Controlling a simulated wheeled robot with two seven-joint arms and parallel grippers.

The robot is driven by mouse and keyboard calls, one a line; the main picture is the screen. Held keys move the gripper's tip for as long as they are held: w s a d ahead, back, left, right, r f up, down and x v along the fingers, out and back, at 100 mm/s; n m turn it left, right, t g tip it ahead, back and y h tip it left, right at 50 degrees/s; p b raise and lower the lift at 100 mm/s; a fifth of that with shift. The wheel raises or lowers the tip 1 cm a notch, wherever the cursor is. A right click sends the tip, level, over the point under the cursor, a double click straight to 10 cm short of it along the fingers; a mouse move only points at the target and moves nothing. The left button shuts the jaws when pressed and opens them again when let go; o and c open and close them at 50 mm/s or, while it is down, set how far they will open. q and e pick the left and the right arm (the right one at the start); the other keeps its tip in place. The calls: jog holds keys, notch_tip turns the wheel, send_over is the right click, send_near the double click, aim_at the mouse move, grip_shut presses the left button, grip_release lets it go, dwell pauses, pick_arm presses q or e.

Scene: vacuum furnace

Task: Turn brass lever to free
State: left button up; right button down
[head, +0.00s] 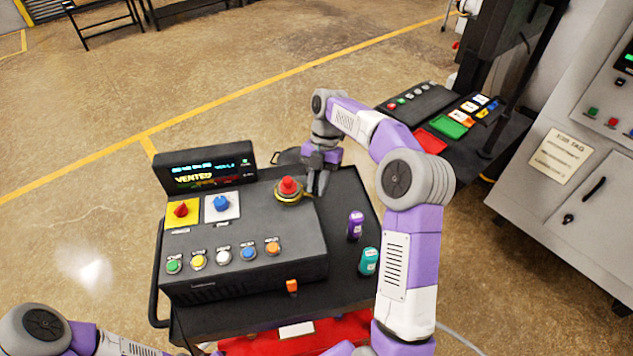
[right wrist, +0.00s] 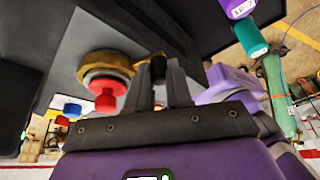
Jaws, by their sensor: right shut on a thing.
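A red knob (head: 288,184) sits in a round brass collar (head: 289,200) near the right end of the black control console. The brass lever (right wrist: 152,56) reaches out from this collar toward my right gripper in the right wrist view. My right gripper (head: 318,186) points down just right of the collar. It is shut on the brass lever, and its fingers (right wrist: 164,84) hide most of the grip. The red knob (right wrist: 106,96) is beside the fingers. Only part of my left arm shows at the lower left; its gripper is out of view.
The console display (head: 208,168) reads "VENTED". A red knob (head: 181,210) on yellow, a blue knob (head: 221,203) and several coloured buttons share the console. A purple bottle (head: 355,225) and a teal bottle (head: 369,261) stand right of it on the black cart.

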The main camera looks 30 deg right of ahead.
jog(key=c, duration=1)
grip_release()
jog(key=shift+r, duration=0.1)
jog(key=shift+p+v, duration=0.7)
jog(key=shift+v, duration=3.05)
